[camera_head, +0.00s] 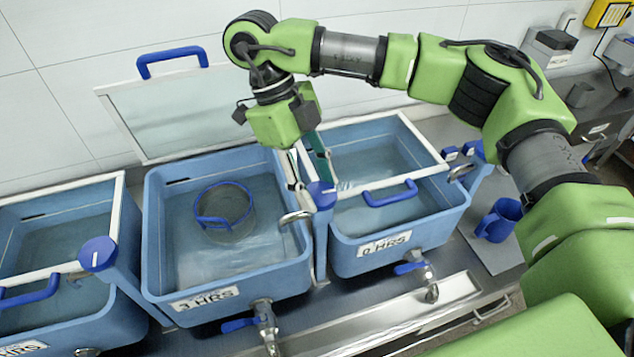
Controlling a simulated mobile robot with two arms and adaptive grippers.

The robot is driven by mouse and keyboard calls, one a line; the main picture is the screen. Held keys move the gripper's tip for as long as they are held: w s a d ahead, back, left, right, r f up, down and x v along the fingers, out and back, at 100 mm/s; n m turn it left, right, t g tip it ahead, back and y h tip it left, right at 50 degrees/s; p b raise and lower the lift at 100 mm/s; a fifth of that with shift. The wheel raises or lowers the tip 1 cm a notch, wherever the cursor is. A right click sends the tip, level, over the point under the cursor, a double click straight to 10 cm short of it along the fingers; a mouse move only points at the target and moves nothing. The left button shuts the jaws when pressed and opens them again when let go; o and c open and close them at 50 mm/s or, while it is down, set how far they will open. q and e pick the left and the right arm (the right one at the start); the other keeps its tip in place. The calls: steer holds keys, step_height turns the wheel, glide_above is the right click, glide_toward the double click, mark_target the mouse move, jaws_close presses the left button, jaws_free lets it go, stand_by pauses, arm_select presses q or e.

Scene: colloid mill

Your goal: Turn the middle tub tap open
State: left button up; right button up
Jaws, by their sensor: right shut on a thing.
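The middle tub (235,290) is blue, labelled 3 HRS, with clear liquid inside. Its tap has a blue knob (322,196) on a post at the tub's right side, and a metal spout (297,216) points over the tub. My right gripper (313,183) reaches down from above, its two fingers on either side of the knob. It is shut on the knob, whose top is partly covered by the fingers. My left gripper is out of view.
The middle tub's glass lid (190,115) stands raised behind it. A round basket (226,208) sits in the tub. The left tub (95,315) and right tub (400,240) have lids down. A blue mug (497,220) stands at the right. Drain valves (265,322) stick out in front.

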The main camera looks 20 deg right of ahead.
steer(key=n+b, duration=0.1)
steer(key=n, duration=0.1)
steer(key=n+t+h+b, duration=0.1)
steer(key=n, duration=0.1)
steer(key=shift+s+a+f+n+t, duration=0.15)
steer(key=shift+n+t, duration=0.15)
steer(key=n+b, duration=0.1)
steer(key=n, duration=0.1)
steer(key=n+t+b, duration=0.1)
steer(key=n+b, duration=0.1)
steer(key=shift+s+f+n+t+h, duration=0.1)
steer(key=shift+s+n+t+h, duration=0.05)
steer(key=shift+n+t+h, duration=0.15)
steer(key=n+b, duration=0.1)
steer(key=n+t+b, duration=0.1)
steer(key=n, duration=0.1)
steer(key=n+t+b, duration=0.1)
steer(key=n+b, duration=0.1)
steer(key=shift+s, duration=0.25)
steer(key=n+t+y+b, duration=0.1)
steer(key=n+b, duration=0.1)
steer(key=n, duration=0.2)
steer(key=shift+s+n+b, duration=0.15)
steer(key=shift+n+b, duration=0.15)
steer(key=shift+b, duration=0.05)
steer(key=shift+y, duration=0.3)
steer(key=o, duration=1.1)
steer(key=shift+r, duration=0.2)
steer(key=shift+r, duration=0.15)
